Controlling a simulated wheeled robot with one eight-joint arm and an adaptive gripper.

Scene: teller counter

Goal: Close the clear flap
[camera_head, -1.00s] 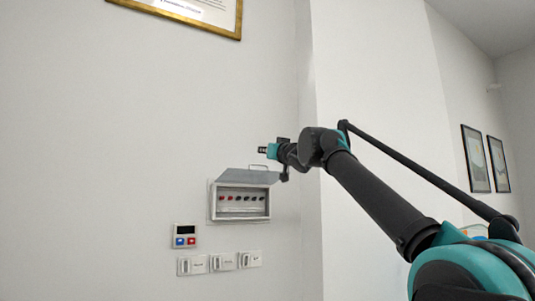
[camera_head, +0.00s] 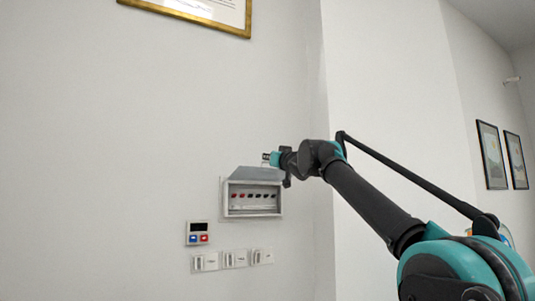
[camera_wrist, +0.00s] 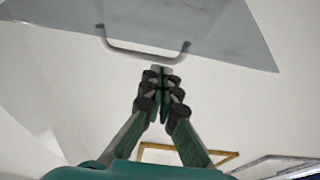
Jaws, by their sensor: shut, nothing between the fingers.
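The clear flap (camera_head: 257,173) is a grey see-through panel hinged at the top of a wall box (camera_head: 252,212). It stands raised and tilted out from the box, whose front is open.
Several red and dark switches (camera_head: 253,196) sit inside the box. Below it are a small control panel (camera_head: 198,233) with a red and a blue button, and several wall switches (camera_head: 235,258). A gold-framed picture (camera_head: 200,14) hangs above. A wall corner stands to the right.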

